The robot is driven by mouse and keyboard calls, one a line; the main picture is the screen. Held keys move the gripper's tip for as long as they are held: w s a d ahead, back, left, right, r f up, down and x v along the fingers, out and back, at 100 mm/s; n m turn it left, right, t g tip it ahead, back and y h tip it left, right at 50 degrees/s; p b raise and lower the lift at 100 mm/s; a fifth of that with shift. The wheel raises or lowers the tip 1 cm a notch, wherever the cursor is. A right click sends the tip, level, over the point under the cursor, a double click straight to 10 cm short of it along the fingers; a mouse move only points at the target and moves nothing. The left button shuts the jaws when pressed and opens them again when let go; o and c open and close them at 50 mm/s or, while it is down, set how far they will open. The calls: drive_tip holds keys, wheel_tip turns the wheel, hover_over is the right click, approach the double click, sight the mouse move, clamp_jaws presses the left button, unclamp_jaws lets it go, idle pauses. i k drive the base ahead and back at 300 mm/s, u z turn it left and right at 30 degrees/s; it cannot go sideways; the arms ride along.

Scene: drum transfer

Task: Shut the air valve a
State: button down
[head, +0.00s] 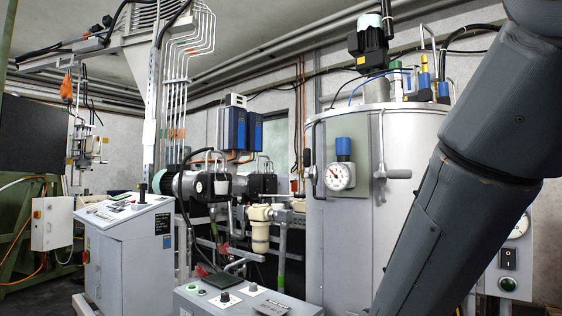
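A large pale grey drum (405,130) stands right of centre in the head view. On its front is a round pressure gauge (339,177) below a blue-topped fitting (343,147). To the right of the gauge, a grey lever handle (392,173) points to the right from a vertical pipe (382,135). No label reading "a" is legible, so I cannot tell which fitting is the air valve a. My dark arm crosses the right side and hides part of the drum. My gripper is outside the picture.
A grey control box (245,300) with buttons and knobs stands low in front. A white control cabinet (130,250) is at left. Pumps and pipes (259,225) fill the middle. A switch panel (508,262) shows right of my arm.

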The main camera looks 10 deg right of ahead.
sight(307, 152)
drive_tip(key=z, duration=0.5)
drive_tip(key=k, duration=1.25)
drive_tip(key=u, duration=0.05)
drive_tip(key=i, duration=0.35)
drive_tip(key=u, duration=0.7)
drive_tip(key=i, duration=1.3)
drive_tip(key=z, duration=0.55)
